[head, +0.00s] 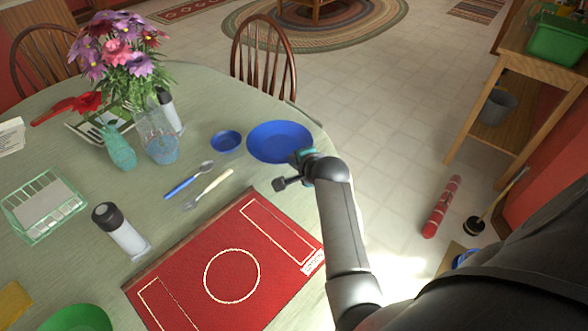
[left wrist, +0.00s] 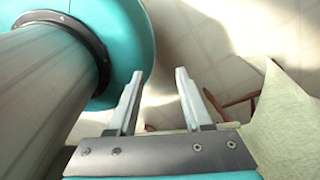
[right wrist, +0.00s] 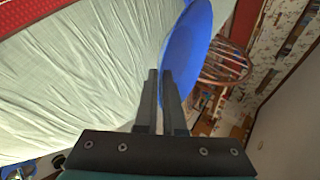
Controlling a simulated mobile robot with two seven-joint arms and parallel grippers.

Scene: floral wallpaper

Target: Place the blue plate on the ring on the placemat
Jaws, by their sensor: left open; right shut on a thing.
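The blue plate (head: 279,141) is at the table's right edge in the head view. It also shows in the right wrist view (right wrist: 190,48), its rim between the fingers. My right gripper (head: 297,168) is shut on the plate's near rim; its fingers show in the right wrist view (right wrist: 163,90). The red placemat (head: 185,270) lies at the table's front, with a thin pale ring (head: 205,284) drawn in its middle and nothing on it. My left gripper (left wrist: 158,85) is open and empty in the left wrist view, and out of the head view.
A small blue bowl (head: 226,141) is left of the plate. A blue-handled spoon (head: 189,180) and a pale-handled fork (head: 208,189) lie between plate and placemat. A shaker (head: 119,231) stands left of the placemat.

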